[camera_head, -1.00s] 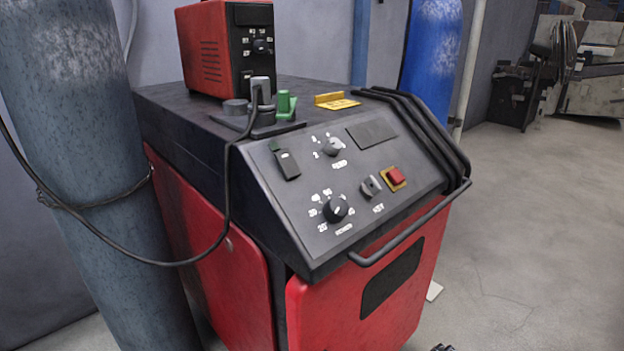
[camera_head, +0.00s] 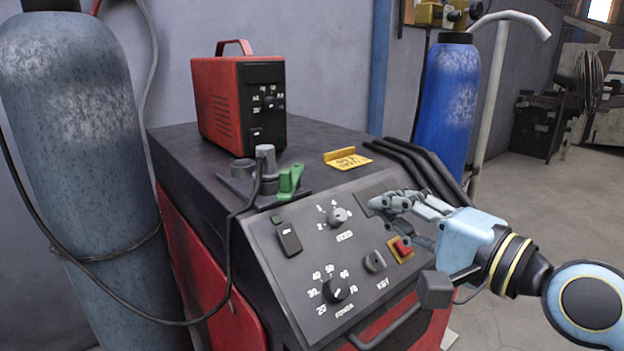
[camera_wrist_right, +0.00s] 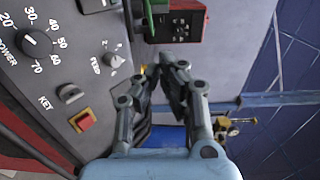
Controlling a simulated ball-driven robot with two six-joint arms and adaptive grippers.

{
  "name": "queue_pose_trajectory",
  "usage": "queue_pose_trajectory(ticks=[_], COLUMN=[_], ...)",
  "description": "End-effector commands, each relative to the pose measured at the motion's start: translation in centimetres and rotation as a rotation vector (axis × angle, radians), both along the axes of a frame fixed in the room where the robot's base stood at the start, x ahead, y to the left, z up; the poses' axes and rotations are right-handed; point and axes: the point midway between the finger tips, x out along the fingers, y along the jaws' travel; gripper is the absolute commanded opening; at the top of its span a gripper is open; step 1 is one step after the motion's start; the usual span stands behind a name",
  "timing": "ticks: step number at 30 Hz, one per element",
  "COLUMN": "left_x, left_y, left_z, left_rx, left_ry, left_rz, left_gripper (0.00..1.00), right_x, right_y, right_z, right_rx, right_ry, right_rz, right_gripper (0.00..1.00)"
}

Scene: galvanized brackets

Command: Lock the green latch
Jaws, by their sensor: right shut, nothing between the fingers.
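The green latch (camera_head: 289,180) stands on a dark plate on top of the red and black machine, beside a grey upright post (camera_head: 265,160) with a cable. In the right wrist view a green part (camera_wrist_right: 158,5) shows at the top edge, cut off by the frame. My right gripper (camera_head: 378,204) hangs over the right side of the sloped control panel, to the right of and nearer than the latch, not touching it. Its fingers are closed together and empty, and they also show in the wrist view (camera_wrist_right: 168,65). My left gripper is not in view.
The sloped panel (camera_head: 300,283) has knobs, a key switch (camera_head: 374,261) and a red button (camera_head: 403,248) near my right gripper. A red box (camera_head: 217,105) stands behind the latch. A yellow sign (camera_head: 347,160) lies right of it. Black bars (camera_head: 418,165) edge the machine's right side.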

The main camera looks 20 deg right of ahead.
Motion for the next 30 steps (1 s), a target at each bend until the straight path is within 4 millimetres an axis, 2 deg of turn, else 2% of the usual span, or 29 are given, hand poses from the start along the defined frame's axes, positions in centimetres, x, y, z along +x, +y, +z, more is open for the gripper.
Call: queue_pose_trajectory(ticks=[5, 8, 21, 24, 30], left_x=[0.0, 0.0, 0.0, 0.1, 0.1], left_y=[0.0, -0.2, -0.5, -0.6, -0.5], left_z=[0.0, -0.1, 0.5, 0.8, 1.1], left_rx=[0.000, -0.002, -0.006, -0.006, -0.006], left_ry=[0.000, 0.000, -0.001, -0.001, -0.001], left_rz=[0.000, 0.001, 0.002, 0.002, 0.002], left_gripper=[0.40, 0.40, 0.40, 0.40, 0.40], right_x=[0.5, 1.6, 9.9, 10.4, 11.1], right_y=[0.1, 0.5, 3.8, 5.3, 6.8], right_z=[0.0, 0.0, 0.1, 0.2, 0.0], right_rx=[0.000, 0.002, 0.004, 0.005, 0.001], right_ry=[-0.001, -0.002, -0.001, 0.001, 0.000], right_rz=[-0.002, -0.003, -0.001, 0.000, -0.001], right_gripper=[0.00, 0.00, 0.00, 0.00, 0.00])
